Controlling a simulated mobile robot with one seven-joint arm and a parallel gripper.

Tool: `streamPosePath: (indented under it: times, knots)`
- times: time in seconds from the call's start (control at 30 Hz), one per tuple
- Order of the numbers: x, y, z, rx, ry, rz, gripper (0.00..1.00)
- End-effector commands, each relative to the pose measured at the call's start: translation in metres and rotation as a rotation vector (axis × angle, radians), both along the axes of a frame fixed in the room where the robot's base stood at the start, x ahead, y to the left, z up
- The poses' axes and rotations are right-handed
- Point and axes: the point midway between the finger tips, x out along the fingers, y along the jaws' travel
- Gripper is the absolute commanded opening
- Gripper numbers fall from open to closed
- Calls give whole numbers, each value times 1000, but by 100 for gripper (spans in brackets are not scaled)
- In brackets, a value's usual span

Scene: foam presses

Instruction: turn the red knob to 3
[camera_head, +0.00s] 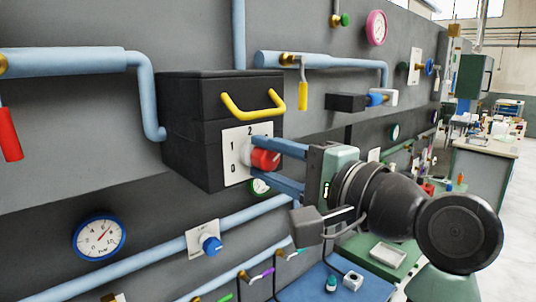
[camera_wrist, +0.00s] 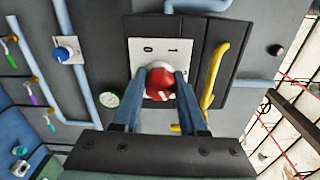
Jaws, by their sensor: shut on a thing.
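The red knob (camera_head: 265,159) sits on a white dial plate (camera_head: 233,143) on the front of a black box (camera_head: 196,130). The plate shows 0, 1 and 2 in the head view; its right part, behind my gripper, is hidden. My gripper (camera_head: 259,157) reaches in from the right, its two blue fingers above and below the knob, shut on it. In the wrist view the red knob (camera_wrist: 160,85) is between the fingertips, with a small white mark near its lower side. I cannot tell which number the knob points to.
A yellow handle (camera_head: 252,106) juts from the box just above the knob. A blue knob (camera_head: 211,245) and a blue-rimmed gauge (camera_head: 99,237) are on the wall at lower left. Pale blue pipes (camera_head: 320,61) run along the wall. A workbench (camera_head: 484,160) stands at far right.

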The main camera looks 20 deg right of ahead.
Motion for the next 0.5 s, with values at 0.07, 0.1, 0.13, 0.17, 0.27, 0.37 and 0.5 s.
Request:
streamPosePath:
  times: [0.07, 0.1, 0.13, 0.17, 0.27, 0.37, 0.5]
  knots:
    - [0, 0, 2, 3, -4, 0, 0]
    - [0, 0, 2, 3, -4, 0, 0]
    - [0, 0, 2, 3, -4, 0, 0]
    - [0, 0, 2, 3, -4, 0, 0]
    - [0, 0, 2, 2, -5, 0, 0]
    - [0, 0, 2, 2, -5, 0, 0]
    - [0, 0, 2, 1, -4, 0, 67]
